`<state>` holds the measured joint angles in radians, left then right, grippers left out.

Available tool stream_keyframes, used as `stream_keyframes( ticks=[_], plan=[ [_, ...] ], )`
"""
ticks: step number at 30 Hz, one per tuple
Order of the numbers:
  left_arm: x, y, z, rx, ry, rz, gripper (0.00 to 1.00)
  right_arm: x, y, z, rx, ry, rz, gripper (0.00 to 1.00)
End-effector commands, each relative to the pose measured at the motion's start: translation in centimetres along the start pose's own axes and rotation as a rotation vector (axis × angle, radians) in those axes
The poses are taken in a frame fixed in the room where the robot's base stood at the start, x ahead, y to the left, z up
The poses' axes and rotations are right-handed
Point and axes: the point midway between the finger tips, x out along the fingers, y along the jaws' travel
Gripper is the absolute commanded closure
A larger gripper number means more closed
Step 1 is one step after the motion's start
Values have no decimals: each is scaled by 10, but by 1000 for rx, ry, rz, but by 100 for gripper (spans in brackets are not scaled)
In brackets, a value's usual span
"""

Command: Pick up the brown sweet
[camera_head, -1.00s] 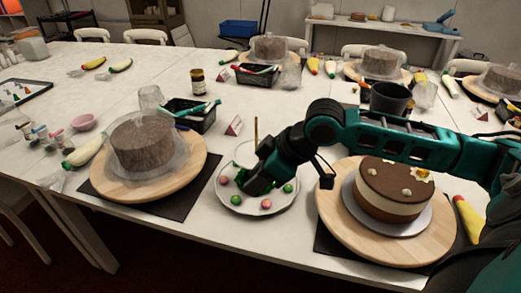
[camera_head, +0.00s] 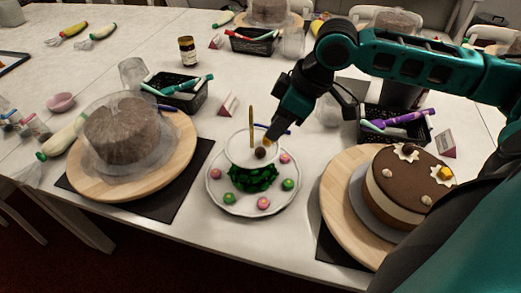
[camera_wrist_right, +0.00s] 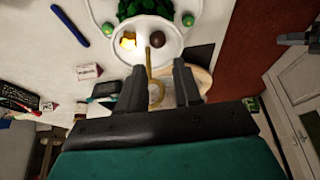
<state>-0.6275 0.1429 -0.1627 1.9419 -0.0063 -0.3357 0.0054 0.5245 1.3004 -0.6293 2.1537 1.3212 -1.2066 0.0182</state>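The brown sweet (camera_head: 260,152) is a small dark ball on the white upper dish (camera_head: 236,152) of a stand with a green leafy middle (camera_head: 252,178). A yellow sweet (camera_head: 268,141) lies beside it. A thin gold handle (camera_head: 251,118) rises from the dish. My right gripper (camera_head: 272,133) is above the dish's back right side, near the sweets. In the right wrist view the gripper (camera_wrist_right: 158,85) is open, its fingers apart. The gold handle (camera_wrist_right: 152,65) appears between them in the picture; the brown sweet (camera_wrist_right: 157,39) shows beyond the fingertips. My left gripper is not in view.
Pink and green sweets lie on the lower white plate (camera_head: 214,186). A covered cake (camera_head: 120,135) on a wooden turntable stands left; a decorated cake (camera_head: 400,190) stands right. A black basket (camera_head: 195,98) and a small card (camera_head: 229,104) are behind.

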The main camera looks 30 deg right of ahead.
Motion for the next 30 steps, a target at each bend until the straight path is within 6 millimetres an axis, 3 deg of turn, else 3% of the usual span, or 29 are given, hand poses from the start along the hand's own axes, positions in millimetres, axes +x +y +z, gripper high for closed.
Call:
stream_keyframes(
  ticks=[3,11,19,29,30],
  plan=[
    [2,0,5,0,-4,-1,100,22,0,0,1,1,-2,67],
    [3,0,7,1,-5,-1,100,43,0,1,1,1,0,67],
    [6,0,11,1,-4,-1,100,82,1,4,1,2,-1,67],
    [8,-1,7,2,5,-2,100,88,2,4,-1,1,2,67],
    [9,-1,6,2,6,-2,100,88,2,4,0,1,2,70]
  ],
)
